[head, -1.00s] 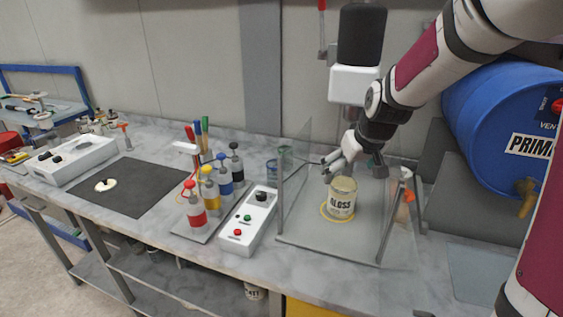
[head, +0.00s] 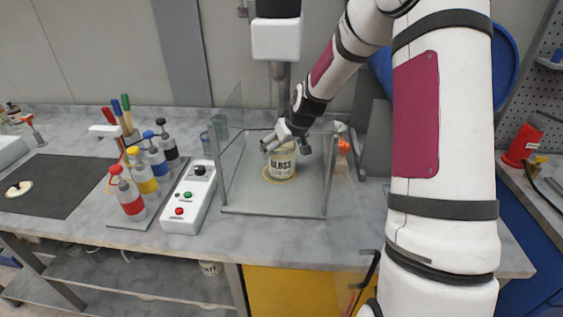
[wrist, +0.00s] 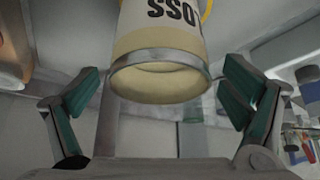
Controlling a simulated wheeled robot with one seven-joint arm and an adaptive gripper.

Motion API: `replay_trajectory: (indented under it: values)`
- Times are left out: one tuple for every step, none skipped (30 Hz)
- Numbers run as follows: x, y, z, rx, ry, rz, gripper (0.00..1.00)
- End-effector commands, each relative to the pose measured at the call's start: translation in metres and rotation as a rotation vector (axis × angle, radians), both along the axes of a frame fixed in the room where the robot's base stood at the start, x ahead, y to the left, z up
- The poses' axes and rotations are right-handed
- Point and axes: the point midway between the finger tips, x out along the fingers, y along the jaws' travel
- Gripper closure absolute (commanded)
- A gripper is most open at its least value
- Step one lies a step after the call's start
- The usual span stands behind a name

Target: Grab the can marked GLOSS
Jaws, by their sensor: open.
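The can marked GLOSS (head: 281,167), cream with dark lettering, stands upright on a yellow ring (head: 270,179) inside a clear-walled enclosure. My gripper (head: 280,146) is just above and behind the can's top in the head view and hides part of its rim. In the wrist view the can (wrist: 165,40) appears upside down, with its metal-rimmed top nearest me. My gripper's two green-padded fingers (wrist: 158,95) are open, one on each side of that rim, with gaps on both sides. The can is not held.
Clear panels with metal edges (head: 222,172) surround the can. A white and black mixer head (head: 276,38) hangs above. A control box (head: 188,200) and several coloured bottles (head: 143,170) stand to the left. A blue drum is partly hidden behind my arm.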

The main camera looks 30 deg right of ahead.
Motion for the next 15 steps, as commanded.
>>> replay_trajectory:
  values:
    - [0.0031,-0.0003,-0.0056,0.001,0.001,-0.001,0.07]
    - [0.0043,-0.0006,-0.0076,0.001,0.001,-0.001,0.07]
    - [0.0056,-0.0008,-0.0095,0.000,0.001,-0.001,0.07]
    - [0.0063,-0.0008,-0.0105,0.000,0.000,-0.001,0.07]
    - [0.0066,-0.0008,-0.0111,-0.001,0.000,-0.001,0.07]
    - [0.0070,-0.0008,-0.0114,-0.001,0.000,-0.001,0.07]
    - [0.0070,-0.0008,-0.0114,-0.001,0.000,-0.001,0.07]
    - [0.0069,-0.0008,-0.0114,-0.001,0.000,-0.001,0.07]
    - [0.0069,-0.0009,-0.0113,-0.001,0.000,-0.001,0.07]
    - [0.0069,-0.0009,-0.0111,-0.001,0.000,-0.001,0.07]
    - [0.0068,-0.0009,-0.0112,-0.001,0.000,-0.001,0.07]
    - [0.0068,-0.0009,-0.0111,-0.001,0.000,-0.001,0.14]
    - [0.0068,-0.0009,-0.0111,0.000,0.000,-0.001,0.21]
    - [0.0068,-0.0009,-0.0111,0.000,0.000,-0.001,0.28]
    - [0.0068,-0.0009,-0.0111,-0.001,0.000,-0.001,0.37]
